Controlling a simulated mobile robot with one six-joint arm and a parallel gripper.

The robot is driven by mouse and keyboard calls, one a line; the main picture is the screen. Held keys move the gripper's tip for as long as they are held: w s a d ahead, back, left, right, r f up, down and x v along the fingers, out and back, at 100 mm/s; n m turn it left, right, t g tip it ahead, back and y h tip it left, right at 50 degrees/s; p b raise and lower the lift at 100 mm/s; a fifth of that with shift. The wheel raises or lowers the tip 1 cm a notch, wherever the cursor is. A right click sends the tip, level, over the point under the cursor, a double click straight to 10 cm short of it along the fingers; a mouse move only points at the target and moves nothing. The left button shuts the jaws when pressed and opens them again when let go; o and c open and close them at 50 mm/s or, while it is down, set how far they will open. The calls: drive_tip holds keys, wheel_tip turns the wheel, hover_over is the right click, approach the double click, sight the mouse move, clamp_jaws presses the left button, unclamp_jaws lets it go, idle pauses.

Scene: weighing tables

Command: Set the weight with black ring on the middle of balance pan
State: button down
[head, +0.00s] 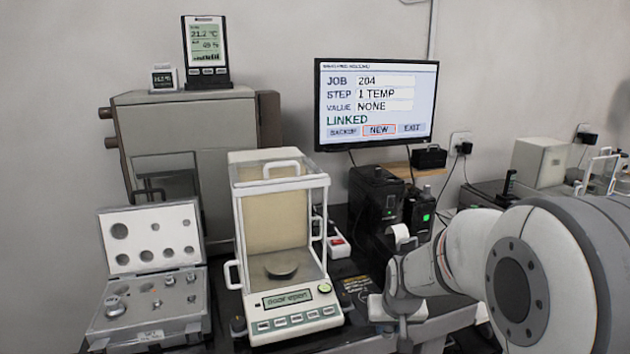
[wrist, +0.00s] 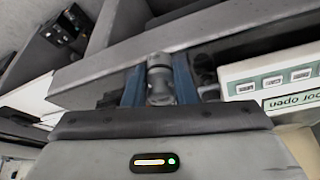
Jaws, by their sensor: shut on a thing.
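The balance (head: 290,312) stands in the middle of the head view, and its display reads "door open". Its round grey balance pan (head: 281,268) is bare inside the glass chamber. In the wrist view my gripper (wrist: 160,85) is shut on a small grey metal weight (wrist: 160,78) between two blue fingers. I cannot clearly make out a black ring on it. The balance's front panel (wrist: 270,80) shows just right of the fingers. In the head view my arm reaches in from the right, and the gripper end is low, right of the balance.
An open weight case (head: 150,290) with several weights lies left of the balance. A monitor (head: 376,105) stands behind on the right, with black devices (head: 376,205) below it. A grey cabinet (head: 190,120) stands behind the balance.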

wheel_tip(320, 180, down, 18)
wheel_tip(320, 180, up, 7)
drive_tip(key=p, duration=0.7)
drive_tip(key=shift+a, duration=0.35)
drive_tip(key=shift+a+f, duration=0.1)
drive_tip(key=shift+a, duration=0.15)
drive_tip(key=shift+w+d, duration=0.1)
